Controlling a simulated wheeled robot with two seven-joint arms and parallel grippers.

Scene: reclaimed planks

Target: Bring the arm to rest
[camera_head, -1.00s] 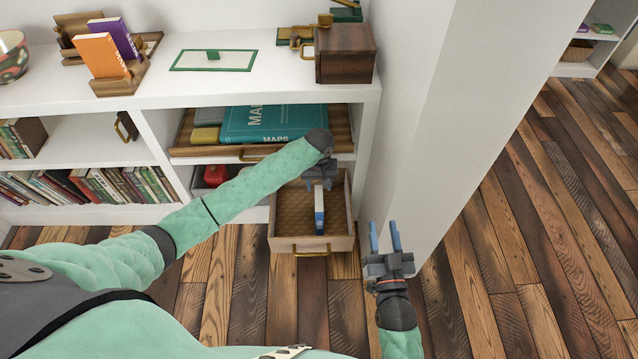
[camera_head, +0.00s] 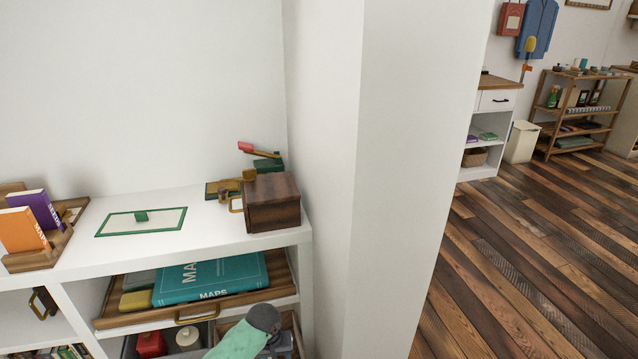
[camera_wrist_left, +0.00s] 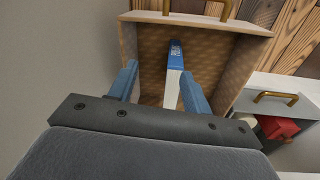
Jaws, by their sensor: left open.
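My left gripper (camera_wrist_left: 160,70) is open in the left wrist view, with its two blue fingers apart over an open wooden drawer (camera_wrist_left: 240,58). A blue and white item (camera_wrist_left: 175,72) lies in the drawer, close to the right finger; its near end is hidden behind the gripper. My right gripper is not in view.
A white shelf unit (camera_head: 200,215) carries a dark wooden box (camera_head: 272,203). A pulled-out tray (camera_head: 281,272) holds a teal maps book (camera_head: 212,280). A white wall column (camera_head: 400,170) stands right of the shelf. Open plank floor (camera_head: 520,240) lies beyond it.

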